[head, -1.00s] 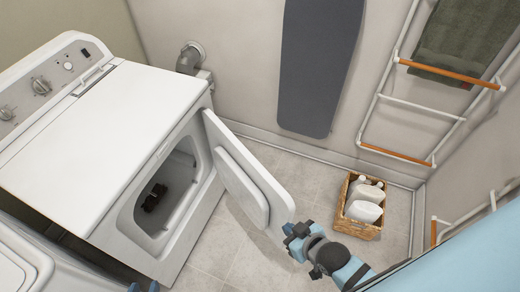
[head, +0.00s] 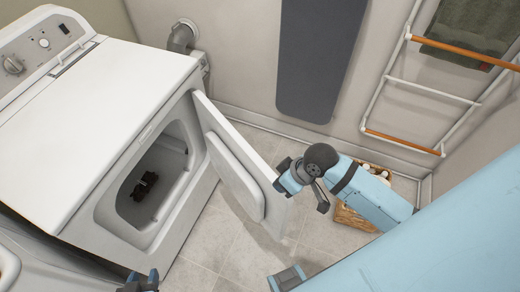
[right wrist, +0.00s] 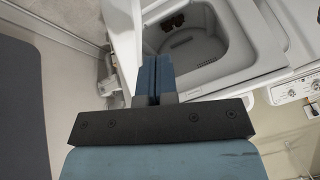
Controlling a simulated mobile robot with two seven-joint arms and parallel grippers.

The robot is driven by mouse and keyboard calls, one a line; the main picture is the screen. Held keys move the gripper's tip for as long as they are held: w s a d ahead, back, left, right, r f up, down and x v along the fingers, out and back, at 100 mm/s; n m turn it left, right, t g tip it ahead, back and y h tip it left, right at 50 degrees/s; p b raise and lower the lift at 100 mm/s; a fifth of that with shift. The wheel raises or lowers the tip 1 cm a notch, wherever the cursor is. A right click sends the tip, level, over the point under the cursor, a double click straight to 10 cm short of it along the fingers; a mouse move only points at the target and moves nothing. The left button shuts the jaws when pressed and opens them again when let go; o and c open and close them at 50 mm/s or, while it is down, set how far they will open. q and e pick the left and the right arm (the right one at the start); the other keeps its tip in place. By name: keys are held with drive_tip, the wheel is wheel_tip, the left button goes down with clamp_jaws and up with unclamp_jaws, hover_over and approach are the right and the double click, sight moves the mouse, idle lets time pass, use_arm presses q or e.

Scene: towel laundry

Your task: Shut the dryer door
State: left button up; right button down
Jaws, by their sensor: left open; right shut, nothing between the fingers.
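The white dryer (head: 100,95) has its front door (head: 240,170) standing wide open, swung out to the right of the round-cornered opening (head: 150,185). A dark object (head: 145,186) lies inside the drum. My right gripper (head: 282,178) is shut and empty at the door's outer free edge; I cannot tell whether it touches. In the right wrist view its closed fingers (right wrist: 152,75) point toward the door (right wrist: 122,40) and the dryer opening (right wrist: 190,45). My left gripper (head: 140,281) shows only partly at the bottom edge, in front of the dryer.
A basket (head: 350,218) stands on the floor behind my right arm, partly hidden. A white drying rack (head: 430,95) and a grey ironing board (head: 320,55) are at the back wall. Tiled floor (head: 215,235) is clear before the opening. Another white appliance (head: 15,265) is at bottom left.

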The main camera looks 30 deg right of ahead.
drive_tip(key=w+d+m+y, duration=0.2)
drive_tip(key=w+d, duration=1)
drive_tip(key=w, duration=0.4)
drive_tip(key=w+a+f+p, duration=0.1)
drive_tip(key=w+a+f, duration=0.1)
drive_tip(key=a+f, duration=0.6)
drive_tip(key=shift+a+p, duration=0.35)
drive_tip(key=shift+a, duration=0.3)
drive_tip(key=shift+a, duration=0.1)
